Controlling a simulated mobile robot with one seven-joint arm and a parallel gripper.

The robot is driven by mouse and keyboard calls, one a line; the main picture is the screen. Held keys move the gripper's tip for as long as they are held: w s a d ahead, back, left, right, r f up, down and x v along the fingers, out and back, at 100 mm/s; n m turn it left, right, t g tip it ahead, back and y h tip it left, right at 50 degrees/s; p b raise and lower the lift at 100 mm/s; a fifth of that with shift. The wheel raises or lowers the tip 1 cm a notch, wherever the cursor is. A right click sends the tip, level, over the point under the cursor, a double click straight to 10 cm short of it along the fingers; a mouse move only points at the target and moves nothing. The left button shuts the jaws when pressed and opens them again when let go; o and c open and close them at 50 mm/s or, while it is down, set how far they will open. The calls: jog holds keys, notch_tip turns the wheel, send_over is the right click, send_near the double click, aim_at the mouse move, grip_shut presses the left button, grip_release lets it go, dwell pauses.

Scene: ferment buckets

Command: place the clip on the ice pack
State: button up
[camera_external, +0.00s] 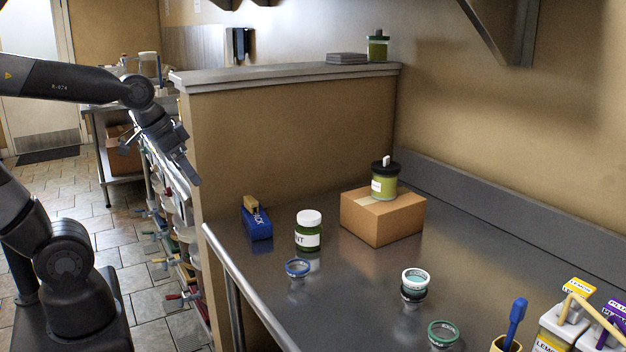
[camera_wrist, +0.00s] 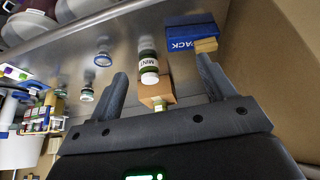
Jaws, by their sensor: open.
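The blue ice pack (camera_external: 258,225), with white lettering, is on the steel counter near its left edge by the partition. A small tan block, which looks like the clip (camera_external: 250,203), rests on the far end of the ice pack. In the wrist view the ice pack (camera_wrist: 190,34) is at the top, with the clip (camera_wrist: 206,45) at its lower right edge, near my right-hand finger. My gripper (camera_external: 191,176) is open and empty, raised left of the counter and apart from both. It also shows in the wrist view (camera_wrist: 162,72).
A white-lidded MINT jar (camera_external: 308,236) stands right of the ice pack. Behind it a cardboard box (camera_external: 382,217) bears a green jar (camera_external: 385,181). Lid rings (camera_external: 297,268) lie in front. The tan partition (camera_external: 300,138) rises behind the ice pack.

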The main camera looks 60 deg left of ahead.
jog(key=s, duration=0.2)
jog(key=s+d, duration=0.2)
jog(key=s, duration=0.1)
jog(key=shift+s+f, duration=0.15)
jog(key=shift+s, duration=0.15)
dwell(0.9)
